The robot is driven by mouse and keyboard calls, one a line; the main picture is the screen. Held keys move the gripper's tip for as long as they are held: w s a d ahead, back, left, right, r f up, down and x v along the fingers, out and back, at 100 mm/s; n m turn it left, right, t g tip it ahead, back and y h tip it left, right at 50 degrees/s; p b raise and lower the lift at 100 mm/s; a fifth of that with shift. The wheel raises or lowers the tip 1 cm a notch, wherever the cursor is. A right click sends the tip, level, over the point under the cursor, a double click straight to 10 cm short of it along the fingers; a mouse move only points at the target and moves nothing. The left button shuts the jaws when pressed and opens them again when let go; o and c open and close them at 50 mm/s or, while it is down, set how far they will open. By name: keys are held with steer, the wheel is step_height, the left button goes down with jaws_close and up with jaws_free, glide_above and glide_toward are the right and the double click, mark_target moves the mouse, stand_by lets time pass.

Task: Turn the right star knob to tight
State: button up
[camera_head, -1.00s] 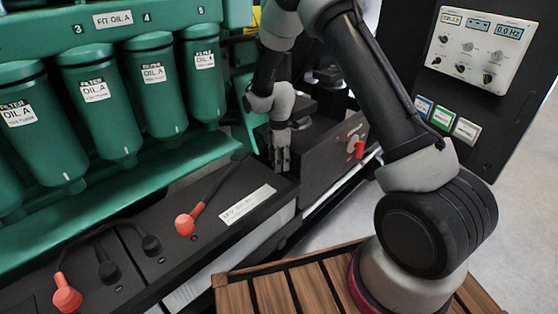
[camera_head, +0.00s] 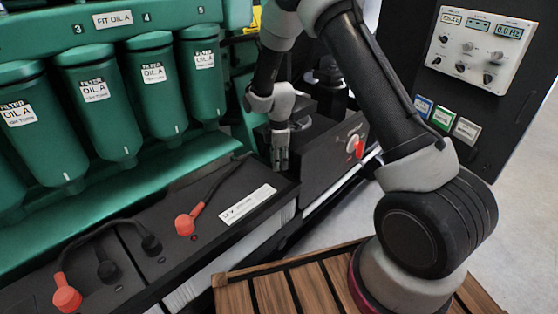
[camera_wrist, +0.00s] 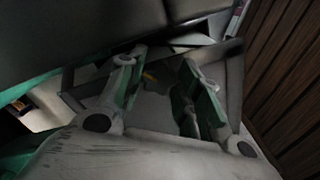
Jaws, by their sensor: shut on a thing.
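My gripper (camera_head: 280,155) points down beside the black box's end, at the back of the black ledge. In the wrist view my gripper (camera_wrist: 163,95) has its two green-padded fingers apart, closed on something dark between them. The right star knob is not plainly visible; the fingers and the dim light hide it, and its angle cannot be read. The place of the grip fits the knob.
A black box with a red-handled switch (camera_head: 357,148) stands right of my gripper. Green oil filters (camera_head: 153,82) line the left. Red-capped cable terminals (camera_head: 186,223) lie on the black ledge in front. A control panel (camera_head: 482,45) stands at upper right.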

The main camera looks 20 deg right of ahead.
steer(key=m, duration=0.7)
steer(key=shift+s, duration=0.1)
steer(key=m, duration=0.6)
steer(key=shift+s+a, duration=0.1)
steer(key=shift+a, duration=0.1)
steer(key=m, duration=0.6)
steer(key=shift+a+m, duration=0.1)
steer(key=shift+m, duration=0.3)
steer(key=m, duration=0.5)
steer(key=shift+a+m, duration=0.1)
steer(key=shift+m, duration=0.2)
steer(key=o, duration=1)
steer(key=shift+o, duration=0.2)
